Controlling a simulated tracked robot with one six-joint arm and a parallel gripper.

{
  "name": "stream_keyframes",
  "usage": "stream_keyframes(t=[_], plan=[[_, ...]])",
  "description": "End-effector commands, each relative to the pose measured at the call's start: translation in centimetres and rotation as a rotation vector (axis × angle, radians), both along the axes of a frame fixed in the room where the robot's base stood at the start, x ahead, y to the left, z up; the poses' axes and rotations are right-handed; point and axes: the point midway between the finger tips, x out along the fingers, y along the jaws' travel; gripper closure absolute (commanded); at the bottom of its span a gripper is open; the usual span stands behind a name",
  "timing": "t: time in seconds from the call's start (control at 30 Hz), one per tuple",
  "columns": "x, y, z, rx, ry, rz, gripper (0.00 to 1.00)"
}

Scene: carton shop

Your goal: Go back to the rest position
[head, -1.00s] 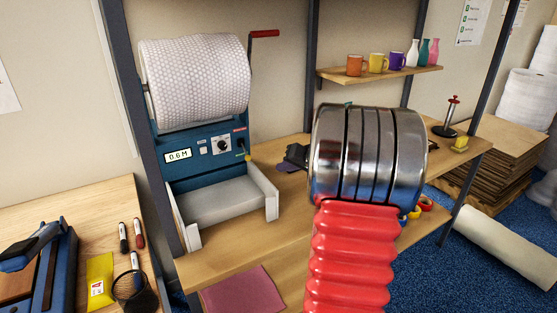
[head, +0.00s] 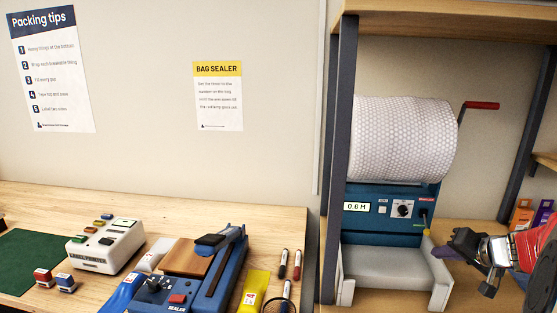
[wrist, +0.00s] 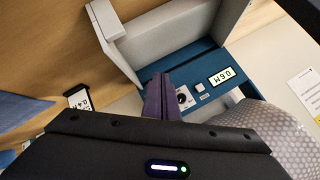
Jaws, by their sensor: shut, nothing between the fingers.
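My gripper (head: 441,250) is at the right of the head view, beside the right side of the bubble-wrap dispenser (head: 384,214), over the wooden shelf. Its purple-grey fingers are together with nothing between them. The wrist view also shows the closed fingers (wrist: 162,97) in front of the dispenser's blue panel (wrist: 216,72). That panel carries a 0.6 M display and a dial. I cannot tell whether the fingertips touch the dispenser. Most of my arm is cut off by the right edge of the head view.
A bubble-wrap roll (head: 400,140) with a red crank (head: 482,105) sits on the dispenser. Dark rack posts (head: 337,150) stand close by. On the left bench are a blue bag sealer (head: 190,272), a label printer (head: 104,243), markers (head: 297,265) and a green mat (head: 35,262).

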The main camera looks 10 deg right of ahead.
Motion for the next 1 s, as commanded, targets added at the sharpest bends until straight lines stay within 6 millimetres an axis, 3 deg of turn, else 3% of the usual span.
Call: stream_keyframes(t=[0.03, 0.2, 0.5, 0.7, 1.0], plan=[[0.2, 2.6, 0.7, -0.008, 0.013, 0.039, 1.0], [-0.2, 10.1, 2.0, -0.028, 0.077, 0.151, 1.0], [-3.8, 21.5, 3.2, -0.094, 0.188, 0.317, 1.0], [-7.4, 27.3, 3.4, -0.159, 0.254, 0.406, 1.0], [-13.6, 33.2, 3.1, -0.283, 0.331, 0.503, 1.0]])
